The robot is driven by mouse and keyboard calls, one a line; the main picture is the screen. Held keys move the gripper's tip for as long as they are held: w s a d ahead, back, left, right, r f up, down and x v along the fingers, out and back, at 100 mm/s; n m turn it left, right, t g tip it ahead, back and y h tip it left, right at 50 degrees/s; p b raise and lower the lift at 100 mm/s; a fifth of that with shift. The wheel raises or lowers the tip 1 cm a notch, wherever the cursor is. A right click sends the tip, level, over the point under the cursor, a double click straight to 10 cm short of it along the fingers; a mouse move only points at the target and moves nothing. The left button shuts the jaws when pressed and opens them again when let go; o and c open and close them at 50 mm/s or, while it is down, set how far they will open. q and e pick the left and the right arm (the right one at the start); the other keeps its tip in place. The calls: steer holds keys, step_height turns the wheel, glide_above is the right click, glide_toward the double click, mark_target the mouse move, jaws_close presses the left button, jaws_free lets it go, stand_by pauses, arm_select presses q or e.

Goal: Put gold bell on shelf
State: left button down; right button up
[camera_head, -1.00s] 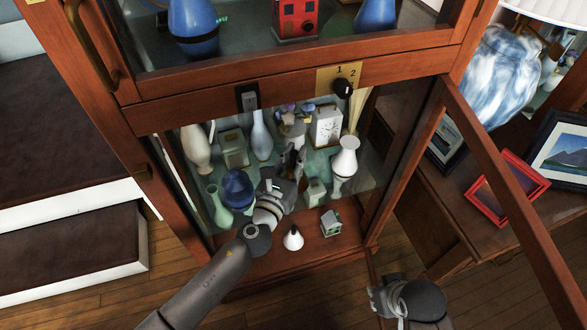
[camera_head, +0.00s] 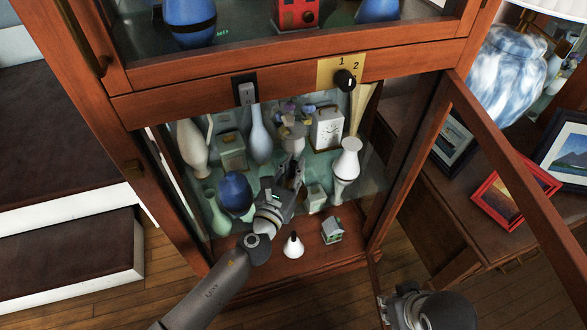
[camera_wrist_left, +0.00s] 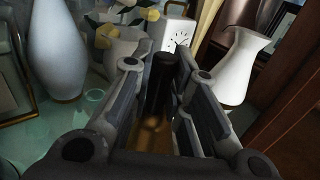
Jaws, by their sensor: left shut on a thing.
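My left gripper (camera_head: 293,172) is inside the open lower compartment of the cabinet, above the pale green glass shelf (camera_head: 208,235). In the left wrist view its fingers are closed around the gold bell (camera_wrist_left: 152,130), which has a dark upright handle (camera_wrist_left: 160,78). The bell's lower end is hidden by the gripper.
A white vase (camera_head: 346,165), white clock (camera_head: 327,128), blue vase (camera_head: 236,190) and pale blue vase (camera_head: 261,138) crowd around my left gripper. A white bell (camera_head: 293,245) and small green house (camera_head: 331,230) stand in front. The open door (camera_head: 520,185) is at right.

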arm_select(q)
steer(key=c, duration=1.4)
jaws_free()
steer(key=shift+f, duration=0.1)
steer(key=shift+v, duration=6)
